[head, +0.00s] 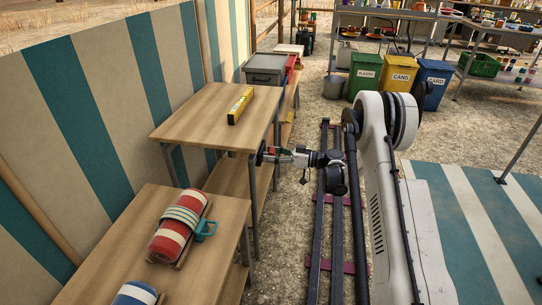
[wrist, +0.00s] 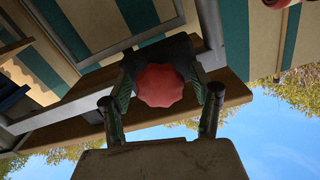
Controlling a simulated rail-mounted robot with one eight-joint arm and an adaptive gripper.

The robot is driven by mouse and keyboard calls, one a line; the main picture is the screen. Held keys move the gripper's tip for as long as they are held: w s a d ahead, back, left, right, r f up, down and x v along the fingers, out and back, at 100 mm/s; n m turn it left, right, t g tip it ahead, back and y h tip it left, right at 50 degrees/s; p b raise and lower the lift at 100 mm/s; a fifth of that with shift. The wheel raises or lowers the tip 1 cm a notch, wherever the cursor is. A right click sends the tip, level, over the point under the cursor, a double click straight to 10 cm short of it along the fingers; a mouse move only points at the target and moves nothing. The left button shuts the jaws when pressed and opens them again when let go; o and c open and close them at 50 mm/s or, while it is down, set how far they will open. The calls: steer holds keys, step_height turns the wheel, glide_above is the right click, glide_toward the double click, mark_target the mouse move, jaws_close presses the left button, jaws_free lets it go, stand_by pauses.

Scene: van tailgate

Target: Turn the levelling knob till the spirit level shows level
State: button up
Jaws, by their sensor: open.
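The yellow spirit level (head: 240,105) lies on the wooden top of the far table (head: 190,110) in the head view. Its bubble is too small to read. The red lobed levelling knob (wrist: 158,86) faces the wrist camera at the middle of the wrist view. My gripper (wrist: 161,94) is open, with one finger at each side of the knob and nothing clamped. I cannot tell whether either finger touches it. In the head view my gripper (head: 268,155) reaches the table's right edge from the right; the knob is hard to make out there.
A grey crate (head: 266,69) stands behind the far table. A striped fabric wall (head: 100,90) runs along the left. Gravel lies between the table and my rail.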

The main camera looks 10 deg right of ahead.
steer(key=shift+c, duration=0.5)
steer(key=c, duration=1.1)
steer(key=m, duration=0.8)
steer(key=shift+m, duration=0.3)
steer(key=m, duration=0.4)
steer(key=shift+m, duration=2.5)
